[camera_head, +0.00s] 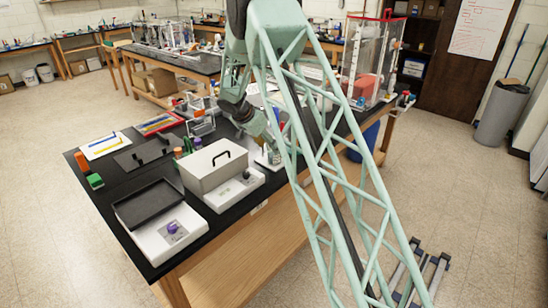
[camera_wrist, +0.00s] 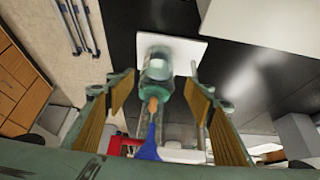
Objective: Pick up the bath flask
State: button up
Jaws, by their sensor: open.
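In the wrist view a clear, greenish glass vessel, which looks like the bath flask (camera_wrist: 157,66), is over a white plate (camera_wrist: 178,46). An orange piece and a blue piece show just below the glass in the picture. My gripper (camera_wrist: 160,88) is open, with its two tan pads to the left and right of the vessel; a gap shows on both sides. I cannot tell how deep the vessel is between the pads. In the head view my arm's green truss hides much of this spot, and the gripper's tips are not clear.
On the black bench stand a grey-white box with a black handle (camera_head: 213,163), a white device with a dark tray (camera_head: 168,232), and small orange and green blocks (camera_head: 95,181). A clear-walled enclosure (camera_head: 370,60) stands at the bench's far end. Floor is open left of the bench.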

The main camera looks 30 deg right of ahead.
aim_at(274, 155)
jog(key=shift+x, duration=1)
jog(key=shift+f, duration=0.1)
jog(key=shift+p+x, duration=0.45)
jog(key=shift+x, duration=2.05)
jog(key=shift+s, duration=0.15)
jog(key=c, duration=1)
